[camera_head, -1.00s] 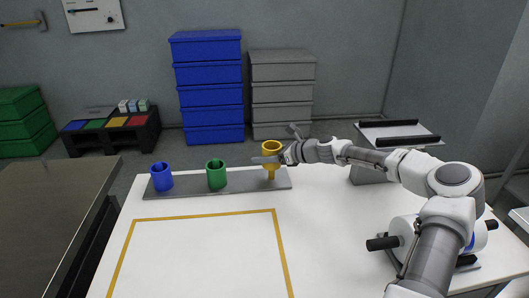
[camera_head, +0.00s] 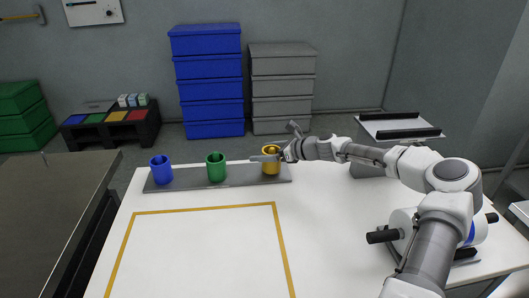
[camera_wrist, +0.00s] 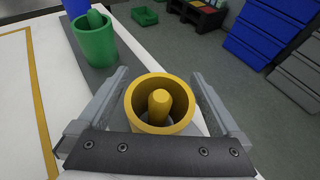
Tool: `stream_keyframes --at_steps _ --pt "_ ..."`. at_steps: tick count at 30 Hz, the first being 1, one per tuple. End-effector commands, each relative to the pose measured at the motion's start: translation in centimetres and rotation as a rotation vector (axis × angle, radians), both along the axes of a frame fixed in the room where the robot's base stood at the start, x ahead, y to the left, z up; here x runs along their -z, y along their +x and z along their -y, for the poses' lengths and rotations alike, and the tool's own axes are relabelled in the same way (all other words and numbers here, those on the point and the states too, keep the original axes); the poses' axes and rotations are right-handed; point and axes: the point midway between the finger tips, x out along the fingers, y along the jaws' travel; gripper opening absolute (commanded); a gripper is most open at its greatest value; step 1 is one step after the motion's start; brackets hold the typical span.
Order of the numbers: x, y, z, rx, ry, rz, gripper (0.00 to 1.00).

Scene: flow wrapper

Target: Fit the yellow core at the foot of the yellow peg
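The yellow core (camera_head: 271,166) is a hollow cup-like cylinder at the right end of the grey base strip (camera_head: 232,181). It stands upright around the yellow peg (camera_wrist: 159,106), whose rounded top shows inside it in the wrist view. My gripper (camera_wrist: 160,90) is around the yellow core (camera_wrist: 136,112), one finger on each side. Gaps show between fingers and core, so it looks open. The core's bottom edge is hidden in the wrist view.
A green core (camera_head: 216,168) and a blue core (camera_head: 161,171) stand on the same strip to the left, around their own pegs. The white table (camera_head: 210,255) in front is clear, with a yellow tape outline (camera_head: 205,210). A roll stands at the right.

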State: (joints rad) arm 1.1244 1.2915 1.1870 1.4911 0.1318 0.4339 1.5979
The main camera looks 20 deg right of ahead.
Motion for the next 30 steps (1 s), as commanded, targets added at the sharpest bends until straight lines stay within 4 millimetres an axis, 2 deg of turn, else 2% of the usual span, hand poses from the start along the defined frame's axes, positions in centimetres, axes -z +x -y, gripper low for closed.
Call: stream_keyframes --at_steps 7,19,30 --pt "-0.4 -0.6 0.6 0.002 -0.001 -0.001 1.00" --pt "-2.7 -4.8 4.2 0.002 -0.001 -0.001 1.00" --pt "-2.9 -5.3 4.6 0.000 0.000 0.000 1.00"
